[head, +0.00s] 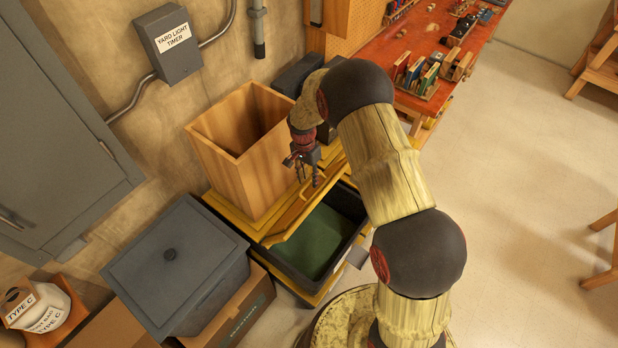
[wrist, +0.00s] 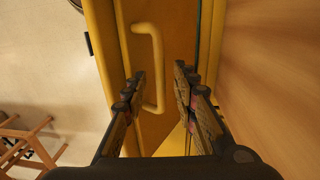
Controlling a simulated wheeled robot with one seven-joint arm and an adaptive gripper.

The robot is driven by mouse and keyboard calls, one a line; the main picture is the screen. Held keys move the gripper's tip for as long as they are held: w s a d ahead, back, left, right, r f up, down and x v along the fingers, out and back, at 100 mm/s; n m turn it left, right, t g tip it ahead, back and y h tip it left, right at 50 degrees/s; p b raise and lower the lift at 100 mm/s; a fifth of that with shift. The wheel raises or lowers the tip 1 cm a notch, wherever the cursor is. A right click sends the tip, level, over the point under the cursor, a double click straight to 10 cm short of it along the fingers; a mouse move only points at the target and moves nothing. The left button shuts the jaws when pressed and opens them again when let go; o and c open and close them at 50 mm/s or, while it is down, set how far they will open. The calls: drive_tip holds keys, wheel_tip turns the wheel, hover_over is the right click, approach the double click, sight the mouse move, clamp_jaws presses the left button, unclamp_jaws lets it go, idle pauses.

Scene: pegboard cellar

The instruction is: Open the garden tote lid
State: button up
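A dark tote (head: 348,240) with a green inside sits in a yellow frame, its top open to view. A yellow lid-like panel (head: 306,215) stands along its wall-side edge, seen nearly edge-on; its exact tilt is hard to tell. In the wrist view a yellow panel (wrist: 176,129) carries a yellow bar handle (wrist: 153,62). My gripper (head: 309,182) points down over this panel. It also shows in the wrist view (wrist: 155,73), with its fingers spread and the handle's lower part between them in the picture; contact cannot be told.
A tall open wooden box (head: 240,145) stands close beside my gripper. A grey lidded bin (head: 178,262) stands at the lower left on a cardboard box (head: 243,315). A red workbench (head: 400,45) with small items is at the back. Floor on the right (head: 520,160) is mostly clear.

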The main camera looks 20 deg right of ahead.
drive_tip(key=shift+c, duration=0.3)
clamp_jaws()
idle(0.6)
